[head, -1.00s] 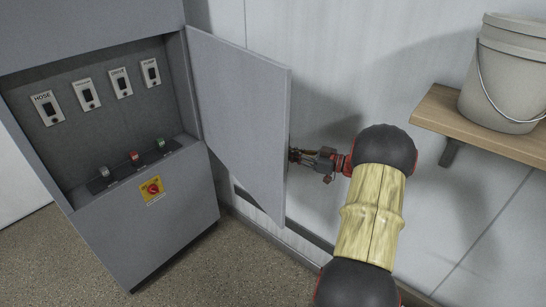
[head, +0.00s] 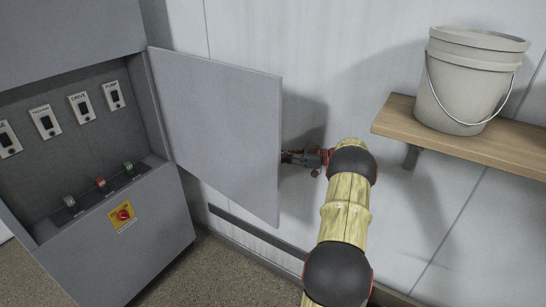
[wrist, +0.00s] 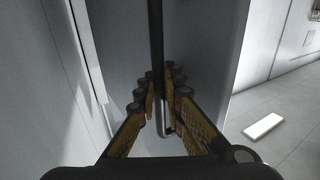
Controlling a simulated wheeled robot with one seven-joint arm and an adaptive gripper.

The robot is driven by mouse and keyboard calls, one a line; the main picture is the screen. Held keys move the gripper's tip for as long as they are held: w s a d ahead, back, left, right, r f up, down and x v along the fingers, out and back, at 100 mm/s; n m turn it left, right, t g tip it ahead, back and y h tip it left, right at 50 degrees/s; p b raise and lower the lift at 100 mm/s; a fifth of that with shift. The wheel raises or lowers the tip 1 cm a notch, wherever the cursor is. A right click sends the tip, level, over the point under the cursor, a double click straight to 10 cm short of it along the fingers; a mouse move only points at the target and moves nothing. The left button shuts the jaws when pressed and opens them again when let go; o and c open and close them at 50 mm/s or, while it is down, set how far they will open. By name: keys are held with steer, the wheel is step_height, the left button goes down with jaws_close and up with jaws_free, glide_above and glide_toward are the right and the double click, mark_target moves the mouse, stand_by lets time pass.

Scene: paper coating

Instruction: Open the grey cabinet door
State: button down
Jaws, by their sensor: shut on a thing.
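The grey cabinet door (head: 222,130) stands swung wide open on the right side of the grey cabinet (head: 125,245), and the panel inside is exposed. My gripper (head: 288,157) is at the door's free edge, on its far face, partly hidden by the door. In the wrist view my gripper (wrist: 163,105) is closed around a dark upright bar handle (wrist: 156,45) on the door face (wrist: 200,50).
A wooden shelf (head: 480,145) with a white bucket (head: 465,85) is on the right wall. The wall (head: 300,35) is behind the door.

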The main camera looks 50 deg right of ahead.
stand_by(0.3)
steer(key=c, duration=2)
jaws_free()
steer(key=shift+s, duration=0.1)
steer(key=shift+o, duration=0.2)
steer(key=w+a+m+t+h+b, duration=0.1)
steer(key=w+a+h+b, duration=0.1)
steer(key=a, duration=1.3)
steer(key=w+a+m+t+h+b, duration=0.1)
steer(key=w+a+m+h+b, duration=0.1)
steer(key=a, duration=1.2)
steer(key=shift+w+a+h, duration=0.35)
steer(key=shift+w+h, duration=0.05)
steer(key=shift+w, duration=0.25)
steer(key=s+d+p, duration=0.1)
steer(key=s+d, duration=0.4)
steer(key=d, duration=0.2)
steer(key=shift+s, duration=0.25)
steer(key=shift+p, duration=0.5)
steer(key=shift+c, duration=0.4)
